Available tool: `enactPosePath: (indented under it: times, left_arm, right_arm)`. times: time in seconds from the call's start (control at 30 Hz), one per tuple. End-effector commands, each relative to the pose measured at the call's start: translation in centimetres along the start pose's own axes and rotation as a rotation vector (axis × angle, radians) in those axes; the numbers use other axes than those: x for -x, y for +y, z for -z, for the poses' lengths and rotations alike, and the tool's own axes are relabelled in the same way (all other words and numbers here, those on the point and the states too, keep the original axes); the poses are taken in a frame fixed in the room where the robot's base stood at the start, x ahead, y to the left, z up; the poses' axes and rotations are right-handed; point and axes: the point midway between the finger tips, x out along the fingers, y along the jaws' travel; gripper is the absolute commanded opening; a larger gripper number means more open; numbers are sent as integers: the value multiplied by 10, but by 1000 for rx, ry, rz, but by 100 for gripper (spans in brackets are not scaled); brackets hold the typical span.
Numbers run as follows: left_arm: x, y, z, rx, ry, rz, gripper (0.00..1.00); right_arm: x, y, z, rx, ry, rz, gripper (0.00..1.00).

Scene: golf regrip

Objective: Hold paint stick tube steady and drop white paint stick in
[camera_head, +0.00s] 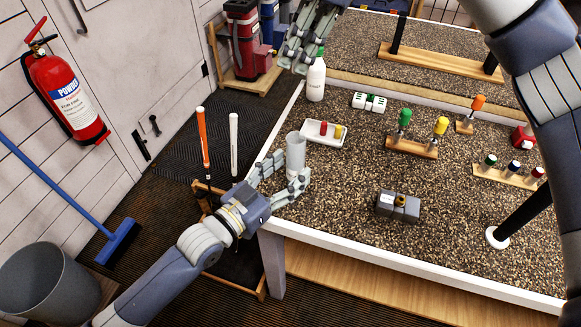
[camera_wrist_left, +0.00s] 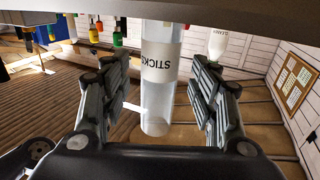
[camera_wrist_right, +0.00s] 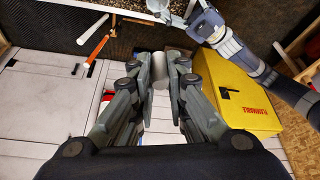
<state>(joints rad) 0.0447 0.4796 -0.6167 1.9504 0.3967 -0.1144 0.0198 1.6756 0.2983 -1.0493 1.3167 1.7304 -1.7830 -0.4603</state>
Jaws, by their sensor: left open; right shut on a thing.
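The paint stick tube (camera_head: 295,152) is a clear, whitish cylinder standing upright at the table's left edge. It also shows in the left wrist view (camera_wrist_left: 157,65), with a label reading "STICKS". My left gripper (camera_head: 284,174) is open, with one finger on each side of the tube and gaps visible. My right gripper (camera_head: 306,48) is high at the top, beyond the tube. In the right wrist view a pale white cylinder, apparently the white paint stick (camera_wrist_right: 160,76), is between its fingers. The head view does not show this stick clearly.
A white tray (camera_head: 312,138) with red and yellow sticks lies beside the tube. A white bottle (camera_head: 316,80) with a green cap stands below my right gripper. Wooden racks (camera_head: 412,148) with coloured items and a grey block (camera_head: 397,206) are farther right. Orange and white clubs (camera_head: 233,145) stand left.

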Motion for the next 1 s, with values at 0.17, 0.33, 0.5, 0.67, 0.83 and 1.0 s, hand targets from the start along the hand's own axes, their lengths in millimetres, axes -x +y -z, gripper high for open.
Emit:
enactPosePath:
  times: [0.17,0.33,0.5,0.67,0.83,1.0]
  left_arm:
    - [-13,0,0,0,0,0,56]
    - [-14,0,0,0,-1,0,56]
    - [-14,0,0,0,-1,0,49]
    - [-14,0,0,0,-1,0,13]
    - [-14,0,0,0,-1,0,8]
    - [-14,0,0,0,-1,0,8]
  right_arm:
    - [0,0,0,0,0,0,5]
    - [0,0,0,0,0,0,5]
    - [0,0,0,0,0,0,5]
    - [0,0,0,0,0,0,5]
    - [0,0,0,0,0,0,5]
    - [0,0,0,0,0,0,5]
